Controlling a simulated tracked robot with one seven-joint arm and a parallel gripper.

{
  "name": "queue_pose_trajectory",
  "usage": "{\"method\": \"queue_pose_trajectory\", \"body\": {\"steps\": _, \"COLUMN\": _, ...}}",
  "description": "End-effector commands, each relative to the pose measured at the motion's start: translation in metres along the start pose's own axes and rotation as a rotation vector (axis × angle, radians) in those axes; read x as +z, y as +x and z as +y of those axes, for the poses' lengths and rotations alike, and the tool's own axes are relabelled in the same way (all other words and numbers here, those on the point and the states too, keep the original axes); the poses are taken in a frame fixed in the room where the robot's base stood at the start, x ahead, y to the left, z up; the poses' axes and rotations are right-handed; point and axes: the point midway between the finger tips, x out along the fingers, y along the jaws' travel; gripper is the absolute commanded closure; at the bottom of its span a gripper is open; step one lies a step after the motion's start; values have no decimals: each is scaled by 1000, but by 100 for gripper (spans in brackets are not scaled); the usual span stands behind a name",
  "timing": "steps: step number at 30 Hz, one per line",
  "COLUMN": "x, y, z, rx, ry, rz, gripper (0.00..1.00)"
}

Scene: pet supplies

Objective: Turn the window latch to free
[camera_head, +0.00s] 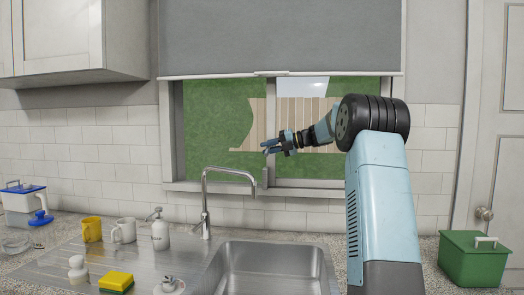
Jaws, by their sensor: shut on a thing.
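The window (272,110) is behind the sink, with a pale frame and a middle upright. My gripper (266,148) reaches from the right across the right pane, and its blue fingers are at the middle upright. The fingers are shut on the window latch, which is too small and too covered by them to make out its turn angle. A small grey fitting (264,178) shows on the upright just below the fingers; I cannot tell whether it is part of the latch.
A grey blind (280,35) covers the window's top. Below are a tall faucet (205,200) and the sink (270,268). A soap bottle (160,233), mugs (124,230) and a sponge (116,283) stand at left. A green box (472,262) stands at right.

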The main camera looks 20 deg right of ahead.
Motion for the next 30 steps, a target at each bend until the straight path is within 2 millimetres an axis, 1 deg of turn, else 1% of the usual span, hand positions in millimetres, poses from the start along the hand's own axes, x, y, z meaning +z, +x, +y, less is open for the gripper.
{"method": "queue_pose_trajectory", "body": {"steps": 1, "x": 0, "y": 0, "z": -3, "rx": -3, "ry": 10, "rz": 2, "gripper": 100}}
{"method": "queue_pose_trajectory", "body": {"steps": 13, "x": -1, "y": -1, "z": -4, "rx": -3, "ry": 18, "rz": 5, "gripper": 100}}
{"method": "queue_pose_trajectory", "body": {"steps": 14, "x": -1, "y": -1, "z": -4, "rx": -3, "ry": 18, "rz": 5, "gripper": 78}}
{"method": "queue_pose_trajectory", "body": {"steps": 19, "x": 0, "y": -1, "z": -3, "rx": -2, "ry": 16, "rz": 3, "gripper": 62}}
{"method": "queue_pose_trajectory", "body": {"steps": 26, "x": 0, "y": -2, "z": -2, "rx": -2, "ry": 14, "rz": 1, "gripper": 62}}
{"method": "queue_pose_trajectory", "body": {"steps": 30, "x": 1, "y": -10, "z": -2, "rx": -2, "ry": 13, "rz": -1, "gripper": 62}}
